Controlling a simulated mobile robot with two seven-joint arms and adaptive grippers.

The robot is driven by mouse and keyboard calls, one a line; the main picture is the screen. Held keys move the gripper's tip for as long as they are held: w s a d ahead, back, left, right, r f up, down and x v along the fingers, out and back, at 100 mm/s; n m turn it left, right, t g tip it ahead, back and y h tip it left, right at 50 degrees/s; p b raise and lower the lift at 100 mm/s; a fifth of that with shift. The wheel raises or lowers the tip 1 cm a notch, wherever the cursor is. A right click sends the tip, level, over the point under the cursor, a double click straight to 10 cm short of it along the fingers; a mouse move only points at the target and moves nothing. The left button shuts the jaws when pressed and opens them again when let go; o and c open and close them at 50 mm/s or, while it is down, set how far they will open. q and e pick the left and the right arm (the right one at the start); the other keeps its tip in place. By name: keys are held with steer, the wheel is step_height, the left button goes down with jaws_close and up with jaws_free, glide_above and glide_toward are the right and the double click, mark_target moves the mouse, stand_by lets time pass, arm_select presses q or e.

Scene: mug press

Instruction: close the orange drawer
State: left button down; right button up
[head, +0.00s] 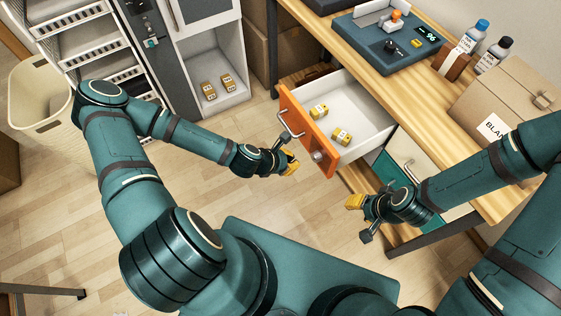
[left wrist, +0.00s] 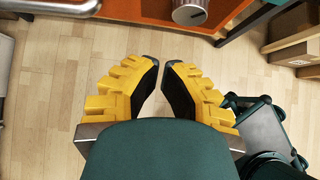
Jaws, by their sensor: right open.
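The orange drawer (head: 318,150) is pulled out of the wooden desk, with its white inside showing and two small yellow boxes (head: 341,136) in it. Its front has a metal bar handle and a round metal knob (head: 317,156). My left gripper (head: 292,162) is just in front of the orange face, low near the knob; I cannot tell if it touches. In the left wrist view its yellow fingers (left wrist: 161,65) have a narrow gap with only floor between them, and the orange front (left wrist: 140,12) shows beyond the tips. My right gripper (head: 358,206) is open and empty, right of the drawer front.
The desk (head: 365,82) carries a teal device (head: 390,42), two bottles (head: 476,36) and a cardboard box (head: 510,90). Below are a cream drawer (head: 408,155) and a teal one. A white cabinet (head: 212,55) and a beige basket (head: 40,95) stand left. Floor before the drawer is clear.

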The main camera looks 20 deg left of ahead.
mark_target(345, 137)
arm_select(q)
steer(key=w+d, duration=0.2)
steer(key=w, duration=0.1)
steer(key=shift+w+d+f, duration=0.15)
steer(key=shift+w+d, duration=0.1)
steer(key=shift+d, duration=0.1)
arm_select(e)
steer(key=shift+f, duration=0.35)
arm_select(q)
steer(key=w+d, duration=0.3)
steer(key=w, duration=0.1)
steer(key=w+d, duration=0.4)
steer(key=w, duration=0.1)
steer(key=w+d, duration=0.3)
steer(key=w, duration=0.1)
steer(key=shift+w+d, duration=0.3)
steer(key=shift+d, duration=0.1)
steer(key=w+d, duration=0.4)
steer(key=w, duration=0.1)
steer(key=shift+w, duration=0.15)
steer(key=shift+w+d+b, duration=0.3)
steer(key=shift+w, duration=0.1)
arm_select(e)
steer(key=shift+w+d, duration=0.65)
steer(key=shift+w, duration=0.25)
